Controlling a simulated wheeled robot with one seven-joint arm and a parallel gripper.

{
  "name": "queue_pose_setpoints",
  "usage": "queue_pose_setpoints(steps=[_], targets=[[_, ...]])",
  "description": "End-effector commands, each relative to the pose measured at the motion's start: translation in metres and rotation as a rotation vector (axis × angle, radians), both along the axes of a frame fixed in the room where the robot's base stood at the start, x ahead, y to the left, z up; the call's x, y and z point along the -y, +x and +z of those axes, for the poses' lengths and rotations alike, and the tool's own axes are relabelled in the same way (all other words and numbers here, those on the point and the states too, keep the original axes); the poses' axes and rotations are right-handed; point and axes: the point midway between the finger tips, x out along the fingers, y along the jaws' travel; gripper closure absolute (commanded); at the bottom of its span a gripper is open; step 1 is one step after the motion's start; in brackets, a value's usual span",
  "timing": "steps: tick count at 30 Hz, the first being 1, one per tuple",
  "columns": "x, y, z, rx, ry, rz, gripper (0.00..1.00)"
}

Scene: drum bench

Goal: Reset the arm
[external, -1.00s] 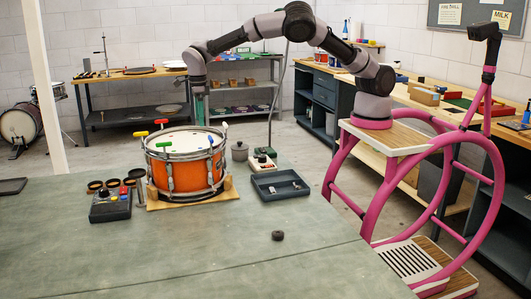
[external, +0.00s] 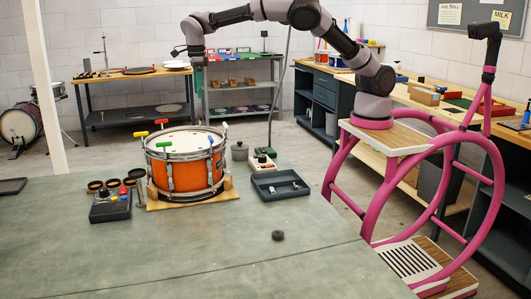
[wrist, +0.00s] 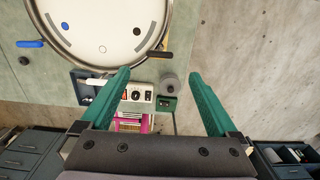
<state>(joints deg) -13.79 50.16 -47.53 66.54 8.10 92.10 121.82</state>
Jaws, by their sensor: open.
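My gripper (wrist: 160,74) shows in the wrist view with its two green fingers wide apart and nothing between them. In the external view my arm is raised and arched high, its end above and behind the orange drum (external: 186,172). The drum stands upright on a wooden base (external: 215,194) on the bench, with coloured knobs around its rim. Part of the white drumhead (wrist: 105,25) shows at the top of the wrist view. My gripper is well clear of it and touches nothing that I can see.
The green-grey bench (external: 200,250) is mostly clear in front. Shelving and workbenches line the walls.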

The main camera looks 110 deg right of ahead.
Motion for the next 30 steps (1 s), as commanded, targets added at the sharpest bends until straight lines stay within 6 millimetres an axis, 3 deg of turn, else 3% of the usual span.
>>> queue_pose_setpoints(steps=[12,17,23,30], targets=[[0.000,0.000,0.001,0.001,0.001,0.002,0.05],[0.003,-0.013,0.021,0.031,0.031,0.076,0.05],[-0.001,-0.062,0.076,0.142,0.106,0.379,0.05],[-0.027,-0.138,0.134,0.309,0.116,0.851,0.05]])
